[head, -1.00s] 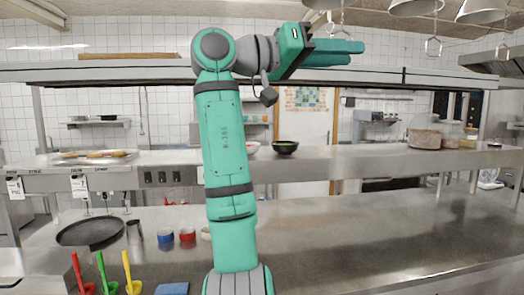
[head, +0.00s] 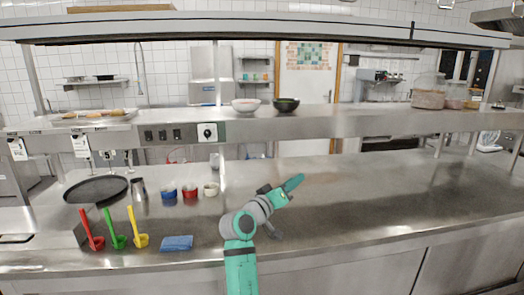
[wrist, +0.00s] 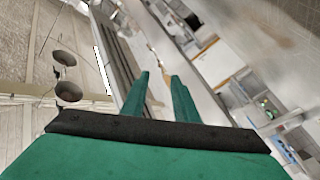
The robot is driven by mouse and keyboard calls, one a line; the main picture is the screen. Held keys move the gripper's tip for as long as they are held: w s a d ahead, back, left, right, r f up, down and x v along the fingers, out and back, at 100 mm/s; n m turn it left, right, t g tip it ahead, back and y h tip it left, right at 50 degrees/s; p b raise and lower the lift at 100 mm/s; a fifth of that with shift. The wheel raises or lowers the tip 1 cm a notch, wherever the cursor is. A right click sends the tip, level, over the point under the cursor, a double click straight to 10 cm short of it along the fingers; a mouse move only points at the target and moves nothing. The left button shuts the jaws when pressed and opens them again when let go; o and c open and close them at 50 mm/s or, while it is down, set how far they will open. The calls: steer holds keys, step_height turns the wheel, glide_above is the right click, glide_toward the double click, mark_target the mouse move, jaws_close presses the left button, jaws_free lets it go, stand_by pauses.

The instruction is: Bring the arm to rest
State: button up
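The gripper is open and holds nothing.
Left of my arm are a blue sponge (head: 177,243), red (head: 92,232), green (head: 114,232) and yellow (head: 137,230) ladles, small bowls (head: 190,192) and a black pan (head: 96,189). A shelf (head: 330,122) with bowls crosses behind. The counter's right side is clear.

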steer(key=s+a+f+n+y, duration=0.15)
steer(key=s+f, duration=0.35)
steer(key=f, duration=0.6)
steer(key=s+a+f+n+t+y, duration=0.1)
steer(key=s+a+f+y, duration=0.25)
steer(key=f, duration=0.75)
steer(key=s+a+f+n+y, duration=0.1)
steer(key=s+f+y, duration=0.1)
steer(key=s+f, duration=0.65)
steer(key=s+a+f+y, duration=0.2)
steer(key=s+f, duration=0.6)
steer(key=f, duration=0.3)
steer(key=s+a+f+y, duration=0.1)
steer(key=s+f, duration=0.1)
steer(key=s, duration=0.8)
steer(key=s+a+f+y, duration=0.1)
steer(key=s+y, duration=0.1)
steer(key=s, duration=0.9)
steer(key=s+r+m, duration=0.1)
steer(key=s+r, duration=0.3)
steer(key=s, duration=0.5)
steer(key=s+r+m, duration=0.2)
steer(key=s+r, duration=0.2)
steer(key=s, duration=0.5)
steer(key=shift+s+d, duration=0.15)
steer(key=shift+s, duration=0.15)
steer(key=shift+r+m, duration=0.1)
steer(key=shift+m, duration=0.15)
